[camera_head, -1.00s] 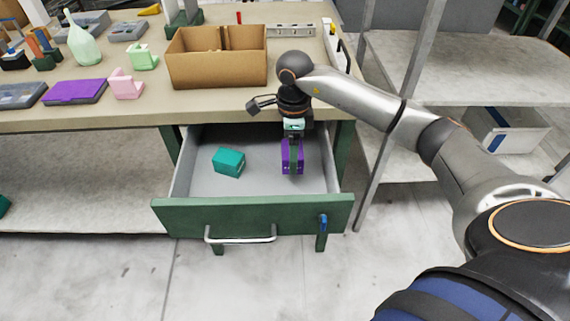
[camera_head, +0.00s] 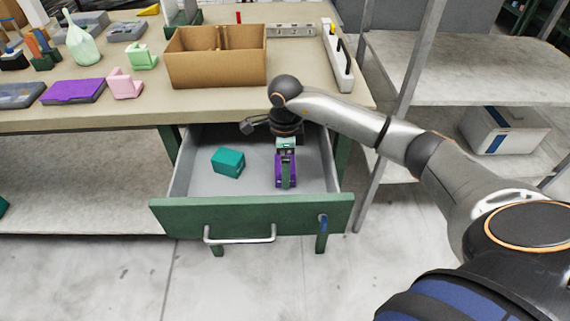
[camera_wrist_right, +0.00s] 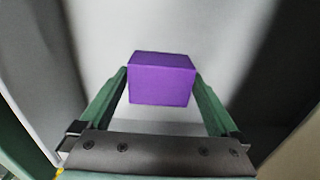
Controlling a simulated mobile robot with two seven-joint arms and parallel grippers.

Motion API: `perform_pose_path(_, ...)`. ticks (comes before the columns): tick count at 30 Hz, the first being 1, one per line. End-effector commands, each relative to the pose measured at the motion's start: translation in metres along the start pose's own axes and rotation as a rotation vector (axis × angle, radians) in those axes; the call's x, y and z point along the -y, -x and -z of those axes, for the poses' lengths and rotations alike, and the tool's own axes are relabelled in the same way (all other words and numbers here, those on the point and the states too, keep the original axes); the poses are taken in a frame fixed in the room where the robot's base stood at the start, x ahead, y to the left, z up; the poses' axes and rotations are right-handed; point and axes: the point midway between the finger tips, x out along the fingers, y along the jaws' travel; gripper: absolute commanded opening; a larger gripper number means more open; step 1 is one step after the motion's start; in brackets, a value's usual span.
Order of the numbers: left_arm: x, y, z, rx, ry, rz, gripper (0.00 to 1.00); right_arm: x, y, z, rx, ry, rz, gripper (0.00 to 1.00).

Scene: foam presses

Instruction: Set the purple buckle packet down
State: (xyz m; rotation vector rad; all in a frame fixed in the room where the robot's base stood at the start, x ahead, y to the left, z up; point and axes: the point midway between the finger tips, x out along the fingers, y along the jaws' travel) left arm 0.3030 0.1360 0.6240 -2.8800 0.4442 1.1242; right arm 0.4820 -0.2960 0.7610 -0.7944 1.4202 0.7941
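The purple buckle packet (camera_head: 279,179) is a small purple box in the right part of the open drawer (camera_head: 250,212). My right gripper (camera_head: 286,183) reaches down into the drawer and is shut on the packet. In the right wrist view a green finger lies against each side of the packet (camera_wrist_right: 160,80), with the pale drawer floor beyond it. The packet is low in the drawer; I cannot tell whether it touches the floor. My left gripper is not in view.
A teal box (camera_head: 228,162) lies in the drawer to the left of the packet, with free floor between. The drawer's side walls and green front surround them. On the worktop above stand a cardboard box (camera_head: 216,68) and several parts. A shelf rack (camera_head: 460,60) stands at right.

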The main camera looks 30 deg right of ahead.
Motion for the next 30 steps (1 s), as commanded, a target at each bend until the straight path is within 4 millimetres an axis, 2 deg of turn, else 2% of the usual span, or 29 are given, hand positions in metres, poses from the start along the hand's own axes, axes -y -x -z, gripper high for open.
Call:
perform_pose_path(7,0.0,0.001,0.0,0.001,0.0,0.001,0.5,0.0,0.001,0.0,0.0,-0.001,0.0,1.0)
perform_pose_path(11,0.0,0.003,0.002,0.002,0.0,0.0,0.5,0.001,0.01,0.0,0.002,0.0,0.002,1.0)
perform_pose_path(24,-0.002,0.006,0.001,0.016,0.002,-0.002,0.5,0.001,0.098,0.0,0.002,0.0,0.003,1.0)
perform_pose_path(30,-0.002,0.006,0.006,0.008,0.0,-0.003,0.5,0.001,0.12,0.0,0.001,-0.001,0.001,1.0)
